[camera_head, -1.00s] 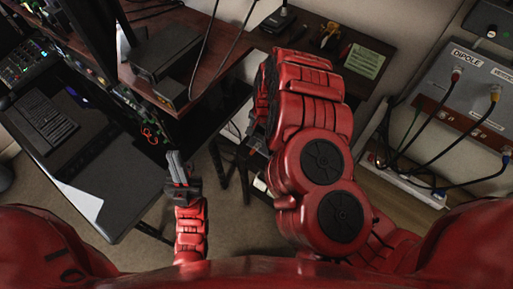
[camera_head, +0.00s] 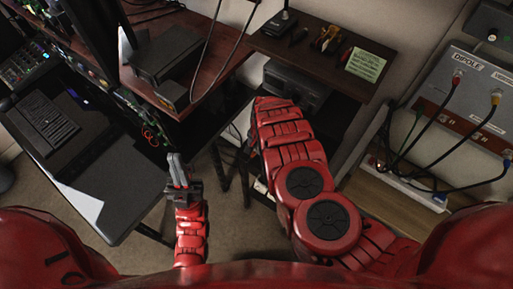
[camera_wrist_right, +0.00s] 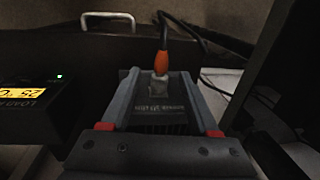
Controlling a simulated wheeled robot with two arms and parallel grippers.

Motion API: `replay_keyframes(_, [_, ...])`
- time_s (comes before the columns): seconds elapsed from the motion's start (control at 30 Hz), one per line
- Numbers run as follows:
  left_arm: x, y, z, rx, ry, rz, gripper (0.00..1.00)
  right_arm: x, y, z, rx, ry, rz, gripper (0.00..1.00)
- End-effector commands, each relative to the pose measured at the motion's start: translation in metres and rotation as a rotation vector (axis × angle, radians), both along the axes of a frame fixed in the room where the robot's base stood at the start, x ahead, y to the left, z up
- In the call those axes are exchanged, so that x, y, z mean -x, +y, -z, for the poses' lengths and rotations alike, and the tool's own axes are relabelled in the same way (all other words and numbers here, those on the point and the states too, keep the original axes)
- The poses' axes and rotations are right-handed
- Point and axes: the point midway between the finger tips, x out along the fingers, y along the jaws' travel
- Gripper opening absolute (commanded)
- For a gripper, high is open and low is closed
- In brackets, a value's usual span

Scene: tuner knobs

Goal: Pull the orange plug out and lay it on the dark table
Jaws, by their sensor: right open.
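The orange plug (camera_wrist_right: 161,62) stands upright in the right wrist view, with a black cable from its top. Its lower end meets a small grey metal socket (camera_wrist_right: 158,84). My right gripper (camera_wrist_right: 159,77) is open, its fingers to the left and right of the plug's lower end and apart from it. In the head view my right gripper is hidden behind my red arm, and I cannot make out the plug. My left gripper (camera_head: 178,168) hangs empty over the floor; its finger gap is unclear. A black table (camera_head: 125,185) stands at left.
A dark upright panel (camera_wrist_right: 283,70) is at right. A shelf with a green note (camera_head: 366,64) and a grey dipole panel (camera_head: 470,85) are at right in the head view.

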Motion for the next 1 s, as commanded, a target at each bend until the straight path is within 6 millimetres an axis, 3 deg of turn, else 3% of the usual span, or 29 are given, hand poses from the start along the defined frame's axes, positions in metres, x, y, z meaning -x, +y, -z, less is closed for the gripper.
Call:
replay_keyframes(0.17, [0.0,0.0,0.0,0.0,0.0,0.0,0.0,-0.0002,-0.0001,-0.0002,0.0,0.0,0.0,0.58])
replay_keyframes(0.5, [0.0,0.0,0.0001,0.0,0.0,0.0,0.0,-0.0004,-0.0002,-0.0003,0.001,-0.001,-0.001,0.0])
replay_keyframes(1.0, [0.0,0.0,-0.0036,0.0,0.0,0.0,0.0,0.0044,0.0038,-0.0013,0.0,0.0,-0.001,0.0])
